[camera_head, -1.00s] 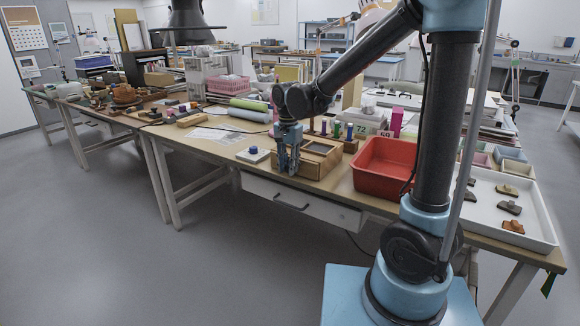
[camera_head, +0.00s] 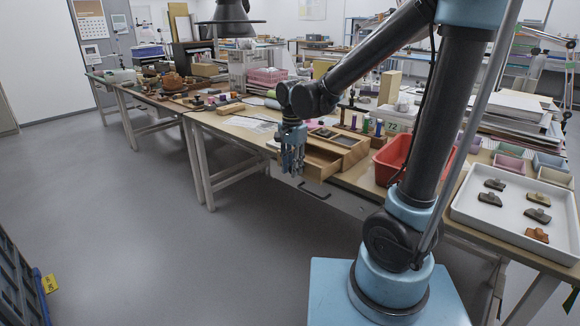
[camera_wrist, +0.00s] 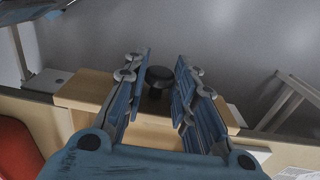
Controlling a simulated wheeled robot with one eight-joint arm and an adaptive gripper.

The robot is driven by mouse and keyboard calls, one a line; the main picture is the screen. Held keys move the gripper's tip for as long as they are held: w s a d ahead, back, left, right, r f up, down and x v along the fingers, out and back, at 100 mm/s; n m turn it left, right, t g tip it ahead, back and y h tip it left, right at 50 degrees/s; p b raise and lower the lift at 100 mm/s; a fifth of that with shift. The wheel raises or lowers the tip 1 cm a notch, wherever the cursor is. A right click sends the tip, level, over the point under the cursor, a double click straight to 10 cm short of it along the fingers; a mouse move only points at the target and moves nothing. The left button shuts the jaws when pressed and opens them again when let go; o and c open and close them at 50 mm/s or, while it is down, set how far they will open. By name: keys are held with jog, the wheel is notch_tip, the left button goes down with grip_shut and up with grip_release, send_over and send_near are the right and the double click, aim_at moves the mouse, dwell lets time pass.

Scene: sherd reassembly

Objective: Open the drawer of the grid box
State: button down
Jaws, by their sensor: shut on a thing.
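The wooden grid box (camera_head: 345,143) stands on the workbench, near its front edge. Its drawer (camera_head: 322,162) is slid out, and its open inside shows in the head view. In the wrist view, the drawer's pale wooden front (camera_wrist: 85,88) runs across the picture with a black round knob (camera_wrist: 159,76) at its middle. My gripper (camera_head: 291,172) is at the drawer front, in front of the bench. Its blue fingers (camera_wrist: 160,85) stand on both sides of the knob and are shut on it. Part of the drawer is hidden behind my gripper.
A red bin (camera_head: 390,160) stands right of the grid box, partly behind my arm. A white tray (camera_head: 510,228) with several sherds lies farther right. A bench drawer with a dark handle (camera_head: 314,190) is below. A blue crate (camera_head: 20,270) stands at lower left. Open floor lies left.

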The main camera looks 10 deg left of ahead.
jog(key=shift+s, duration=0.1)
jog(key=c, duration=1.3)
grip_release()
jog(key=shift+r, duration=0.1)
notch_tip(320, 180, up, 12)
jog(key=shift+f, duration=0.15)
jog(key=shift+d, duration=0.1)
jog(key=shift+n, duration=0.7)
jog(key=d, duration=0.2)
jog(key=d+f, duration=0.1)
jog(key=d, duration=0.2)
jog(key=s+d, duration=0.1)
jog(key=d, duration=0.2)
jog(key=shift+s+d+f, duration=0.1)
jog(key=shift+d+f, duration=0.1)
jog(key=shift+f, duration=0.1)
jog(key=s+d+f+n, duration=0.2)
jog(key=s+d+f, duration=0.2)
jog(key=d, duration=0.2)
jog(key=s+d+f+n+t, duration=0.1)
jog(key=s+d+f+n, duration=0.1)
jog(key=s+d+f, duration=0.2)
jog(key=s+d+f+n+t, duration=0.1)
jog(key=s+d+f, duration=0.3)
jog(key=d, duration=0.5)
jog(key=shift+s+f+n, duration=0.15)
jog(key=shift+f+n, duration=0.45)
jog(key=shift+f, duration=0.2)
